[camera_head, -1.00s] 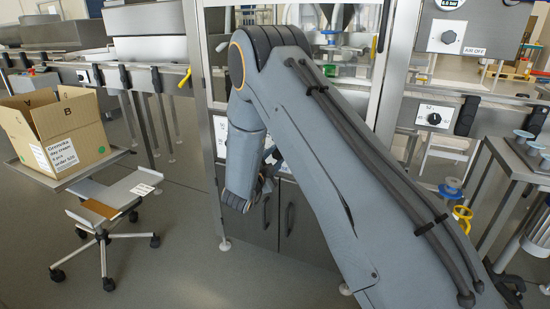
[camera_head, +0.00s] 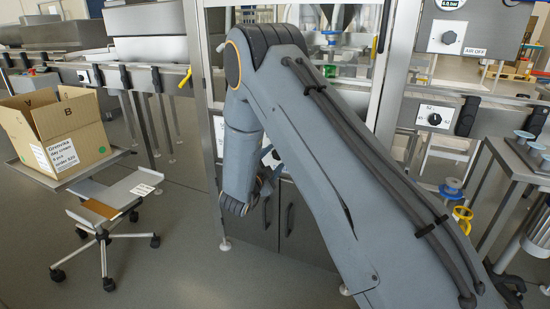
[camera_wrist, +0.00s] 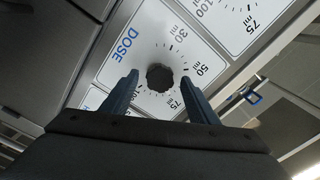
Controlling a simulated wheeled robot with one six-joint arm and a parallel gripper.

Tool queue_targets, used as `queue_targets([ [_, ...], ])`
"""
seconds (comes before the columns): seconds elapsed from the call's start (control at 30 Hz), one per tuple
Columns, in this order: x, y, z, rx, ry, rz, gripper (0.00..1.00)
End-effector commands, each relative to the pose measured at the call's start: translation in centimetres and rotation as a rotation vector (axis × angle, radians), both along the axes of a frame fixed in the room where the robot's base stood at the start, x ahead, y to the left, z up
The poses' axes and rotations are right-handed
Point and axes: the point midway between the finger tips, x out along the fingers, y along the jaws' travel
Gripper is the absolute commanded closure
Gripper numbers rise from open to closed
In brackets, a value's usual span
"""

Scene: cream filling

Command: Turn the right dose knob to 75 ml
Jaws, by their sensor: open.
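In the wrist view a dark round knob (camera_wrist: 160,77) sits on a white dial plate (camera_wrist: 148,30) marked DOSE, with marks for 30, 50 and 75 ml. No pointer is clear on the knob, so I cannot tell its setting. My gripper (camera_wrist: 166,84) is open, its two blue-grey fingers on either side of the knob in the picture. Contact cannot be made out. Part of a second dial plate (camera_wrist: 236,22), with 75 and 100 ml marks, shows at the upper right; its knob is out of view. In the head view my arm hides the dials and most of the gripper.
In the head view, a steel machine frame (camera_head: 203,75) stands behind my arm. A stool (camera_head: 97,208) and an open cardboard box (camera_head: 62,135) are at the left. A control box with a knob (camera_head: 447,38) and a steel side table (camera_head: 519,158) are at the right.

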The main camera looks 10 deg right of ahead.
Motion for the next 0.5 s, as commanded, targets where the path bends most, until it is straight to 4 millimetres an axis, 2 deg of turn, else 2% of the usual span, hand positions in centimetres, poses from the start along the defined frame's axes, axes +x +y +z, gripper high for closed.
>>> queue_targets([
  [0.3,-4.0,3.1,0.0,0.000,0.001,0.003,0.46],
  [0.5,-5.1,3.8,0.0,-0.001,0.001,0.002,0.46],
])
